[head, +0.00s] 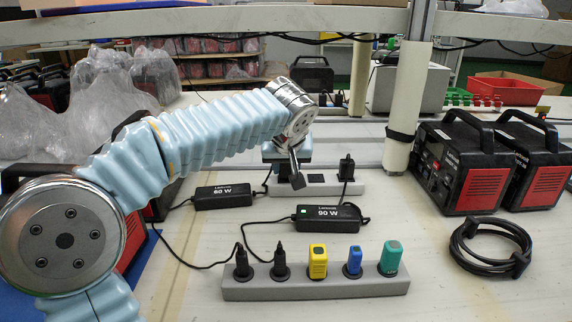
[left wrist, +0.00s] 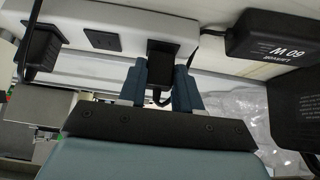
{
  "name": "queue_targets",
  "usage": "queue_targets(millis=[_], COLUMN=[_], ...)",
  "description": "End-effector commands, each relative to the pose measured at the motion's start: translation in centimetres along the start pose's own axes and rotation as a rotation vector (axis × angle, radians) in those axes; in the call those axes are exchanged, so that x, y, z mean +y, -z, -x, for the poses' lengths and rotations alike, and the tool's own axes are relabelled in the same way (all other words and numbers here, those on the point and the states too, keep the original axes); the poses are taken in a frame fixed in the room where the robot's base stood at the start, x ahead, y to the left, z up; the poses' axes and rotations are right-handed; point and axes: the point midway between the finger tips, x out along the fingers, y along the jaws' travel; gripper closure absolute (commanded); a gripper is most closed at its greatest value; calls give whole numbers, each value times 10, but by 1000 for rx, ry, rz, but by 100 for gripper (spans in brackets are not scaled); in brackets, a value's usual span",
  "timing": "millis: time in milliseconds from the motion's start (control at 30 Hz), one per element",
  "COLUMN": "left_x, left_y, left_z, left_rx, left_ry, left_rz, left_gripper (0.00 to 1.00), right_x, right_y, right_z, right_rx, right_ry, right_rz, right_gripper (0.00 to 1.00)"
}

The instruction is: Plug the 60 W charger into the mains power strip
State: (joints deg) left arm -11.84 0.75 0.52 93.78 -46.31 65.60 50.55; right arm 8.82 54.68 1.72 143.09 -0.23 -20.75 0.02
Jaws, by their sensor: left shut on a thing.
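The 60 W charger (head: 223,195) is a black brick lying on the table; it also shows at the upper right of the left wrist view (left wrist: 268,38). The grey mains power strip (head: 262,208) with a black plug in its right socket (head: 346,168) has an empty middle socket (left wrist: 102,40). My left gripper (head: 286,168) is over the strip's left end, shut on a black plug (left wrist: 166,58). The plug is against that end socket; its prongs are hidden, so I cannot tell how deep it sits. The charger's cable runs towards it. My right gripper is out of view.
The 90 W charger (head: 328,216) lies between this strip and a front strip (head: 315,290) holding black plugs and yellow, blue and green adapters. A coiled cable (head: 490,246) and red-black power units (head: 453,166) are at right. A pale post (head: 402,110) stands behind.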

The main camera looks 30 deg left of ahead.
Motion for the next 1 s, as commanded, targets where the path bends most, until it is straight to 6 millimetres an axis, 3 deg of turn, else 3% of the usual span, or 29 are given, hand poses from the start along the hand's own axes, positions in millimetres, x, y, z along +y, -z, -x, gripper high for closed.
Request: queue_targets(millis=[267,300,467,767,867,1000], left_x=[0,0,0,0,0,1], left_y=[-3,-2,-2,-2,-1,-1], left_z=[-4,-3,-3,-3,6,35], left_rx=[0,0,0,0,2,4], left_ry=[0,0,0,0,-2,-5], left_rz=[0,0,0,0,0,0], left_gripper=[98,61,37,37,37,37], right_x=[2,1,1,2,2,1], right_y=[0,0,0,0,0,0], right_z=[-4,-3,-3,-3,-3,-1], right_rx=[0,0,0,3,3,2], right_ry=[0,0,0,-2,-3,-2], right_rz=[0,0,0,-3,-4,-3], right_gripper=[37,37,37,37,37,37])
